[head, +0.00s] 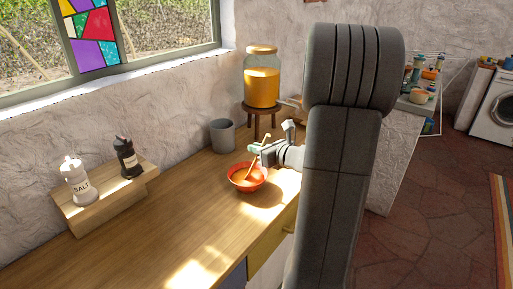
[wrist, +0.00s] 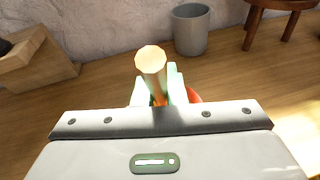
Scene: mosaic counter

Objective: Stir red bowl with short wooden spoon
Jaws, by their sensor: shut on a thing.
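The red bowl (head: 240,184) stands on the wooden counter, with orange contents showing inside. My gripper (head: 257,148) is above the bowl, shut on the short wooden spoon (head: 252,166). The spoon is tilted, and its lower end reaches into the bowl. In the wrist view the spoon's handle end (wrist: 151,60) points up toward the camera between my gripper's pale green fingertips (wrist: 158,90). Only a bit of the red bowl's rim (wrist: 193,96) shows there; my gripper hides the rest, along with the spoon's lower end.
A grey cup (head: 222,135) stands behind the bowl. A glass jar of orange liquid (head: 262,88) sits on a small wooden stool (head: 260,109) at the back. Salt (head: 76,184) and a dark bottle (head: 126,158) stand on a wooden step at left. The front counter is clear.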

